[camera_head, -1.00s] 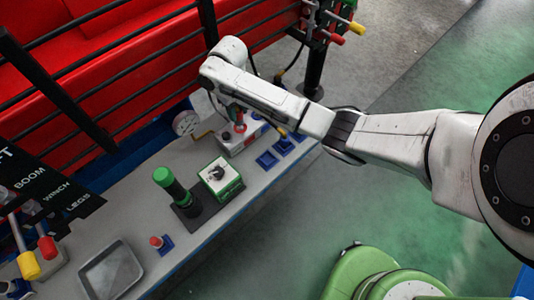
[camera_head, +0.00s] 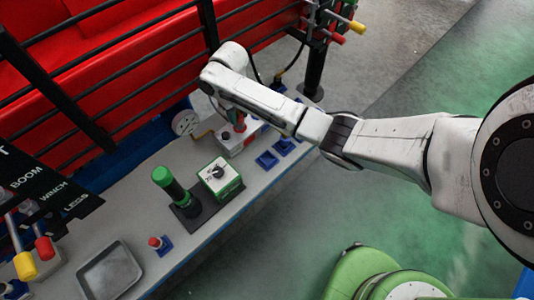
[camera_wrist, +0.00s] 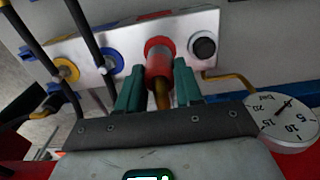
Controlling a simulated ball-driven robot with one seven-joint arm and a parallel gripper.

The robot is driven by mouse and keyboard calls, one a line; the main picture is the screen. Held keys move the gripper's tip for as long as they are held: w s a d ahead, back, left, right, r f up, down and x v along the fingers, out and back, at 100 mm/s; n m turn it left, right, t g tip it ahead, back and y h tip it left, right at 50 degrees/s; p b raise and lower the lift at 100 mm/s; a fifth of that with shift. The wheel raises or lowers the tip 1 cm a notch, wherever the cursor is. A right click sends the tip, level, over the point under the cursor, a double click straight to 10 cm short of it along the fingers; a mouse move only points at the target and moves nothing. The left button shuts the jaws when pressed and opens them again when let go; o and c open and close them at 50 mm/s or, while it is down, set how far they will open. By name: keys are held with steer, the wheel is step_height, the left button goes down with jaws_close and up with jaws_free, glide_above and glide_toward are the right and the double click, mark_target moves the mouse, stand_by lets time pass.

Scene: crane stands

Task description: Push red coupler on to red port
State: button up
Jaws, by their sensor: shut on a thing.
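The red coupler (camera_wrist: 159,65) is a short red cylinder with a brass tail, held between the teal fingers of my gripper (camera_wrist: 158,88). Its front end meets the red port (camera_wrist: 158,43), a red ring on the grey panel (camera_wrist: 135,40). The coupler lines up with the port and looks in contact. I cannot tell how deeply it is seated, since the coupler covers the port's opening. In the head view the red coupler (camera_head: 240,127) shows small at the panel, below my wrist, and my arm hides part of it.
A black knob (camera_wrist: 203,46) is right of the red port. Blue (camera_wrist: 113,61) and yellow (camera_wrist: 67,70) ports with black hoses are left. A pressure gauge (camera_wrist: 286,117) is near my gripper.

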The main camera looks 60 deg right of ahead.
steer(key=shift+f, duration=0.2)
steer(key=o, duration=1.2)
steer(key=shift+r, duration=0.1)
steer(key=shift+r+p, duration=2.15)
steer(key=shift+r, duration=0.25)
step_height(320, 180, up, 11)
